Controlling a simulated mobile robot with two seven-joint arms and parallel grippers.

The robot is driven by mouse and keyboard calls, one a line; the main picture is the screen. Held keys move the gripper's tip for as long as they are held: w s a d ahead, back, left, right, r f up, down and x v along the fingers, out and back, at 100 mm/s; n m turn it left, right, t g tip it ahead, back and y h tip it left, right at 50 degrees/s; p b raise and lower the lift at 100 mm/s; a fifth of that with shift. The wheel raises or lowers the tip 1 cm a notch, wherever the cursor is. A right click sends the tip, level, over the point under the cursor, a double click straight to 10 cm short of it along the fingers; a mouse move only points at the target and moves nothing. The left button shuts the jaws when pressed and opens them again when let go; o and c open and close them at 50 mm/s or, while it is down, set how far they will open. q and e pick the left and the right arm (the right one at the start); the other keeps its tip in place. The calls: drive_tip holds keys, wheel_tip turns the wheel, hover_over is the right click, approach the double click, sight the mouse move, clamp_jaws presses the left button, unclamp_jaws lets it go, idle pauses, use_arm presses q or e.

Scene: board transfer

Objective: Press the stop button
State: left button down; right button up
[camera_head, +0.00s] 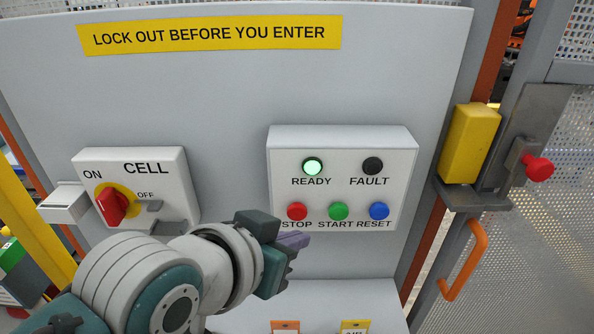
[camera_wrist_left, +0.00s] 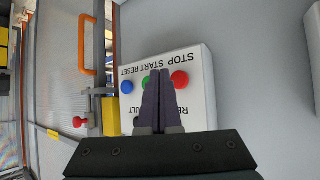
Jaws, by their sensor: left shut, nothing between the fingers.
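The red stop button (camera_head: 297,211) is at the lower left of the white control box (camera_head: 342,142), above its STOP label. In the left wrist view, which is turned over, the stop button (camera_wrist_left: 180,79) is just right of the fingertips. My left gripper (camera_head: 305,239) is shut and empty, just below the STOP label in the head view. In the left wrist view its fingers (camera_wrist_left: 160,75) overlap the green start button (camera_wrist_left: 146,83) and partly hide it. I cannot tell the gap between fingertips and box; no contact is clear. My right gripper is not in view.
The green READY lamp (camera_head: 313,166) is lit and the FAULT lamp (camera_head: 373,166) is dark. The blue reset button (camera_head: 379,211) is at right. A CELL switch box (camera_head: 165,183) with a red knob is left of the control box. A yellow gate lock (camera_head: 468,145) is at right.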

use_arm(q)
drive_tip(key=shift+w, duration=0.75)
drive_tip(key=shift+w+b, duration=0.15)
drive_tip(key=shift+b, duration=0.2)
idle(1.2)
drive_tip(key=shift+w, duration=0.25)
drive_tip(key=shift+w+b, duration=0.35)
drive_tip(key=shift+w, duration=0.1)
idle(0.7)
drive_tip(key=shift+s, duration=0.1)
drive_tip(key=shift+s+p, duration=0.75)
drive_tip(key=shift+p, duration=0.05)
